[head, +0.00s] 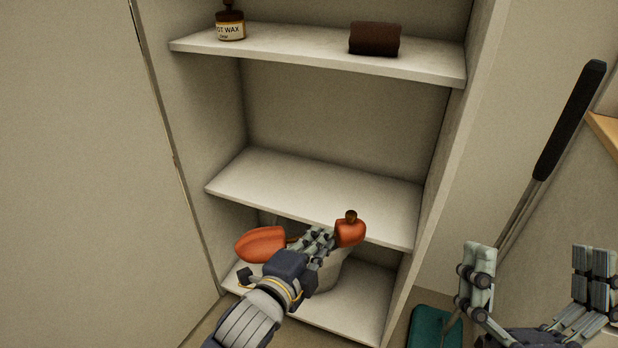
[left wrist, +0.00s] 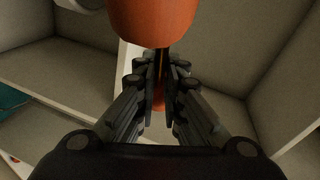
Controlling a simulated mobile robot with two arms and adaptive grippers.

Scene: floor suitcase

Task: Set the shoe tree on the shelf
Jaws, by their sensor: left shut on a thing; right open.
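The shoe tree (head: 262,244) has orange-red ends, a dark middle and a brown knob. My left gripper (head: 318,238) is shut around its middle and holds it in front of the shelf unit, overlapping the front edge of the middle shelf (head: 310,185) in the head view. In the left wrist view an orange end (left wrist: 152,20) lies just beyond my fingers (left wrist: 160,82). Whether the shoe tree touches a shelf cannot be told. My right gripper (head: 535,275) is open and empty at the lower right, apart from the shelves.
The middle shelf is bare. The upper shelf (head: 300,56) holds a wax bottle (head: 230,27) and a dark brown block (head: 374,39). A pale rounded thing (head: 328,272) on the bottom shelf is partly hidden by my left gripper. A black-handled pole (head: 570,120) leans at the right, above a teal thing (head: 424,330).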

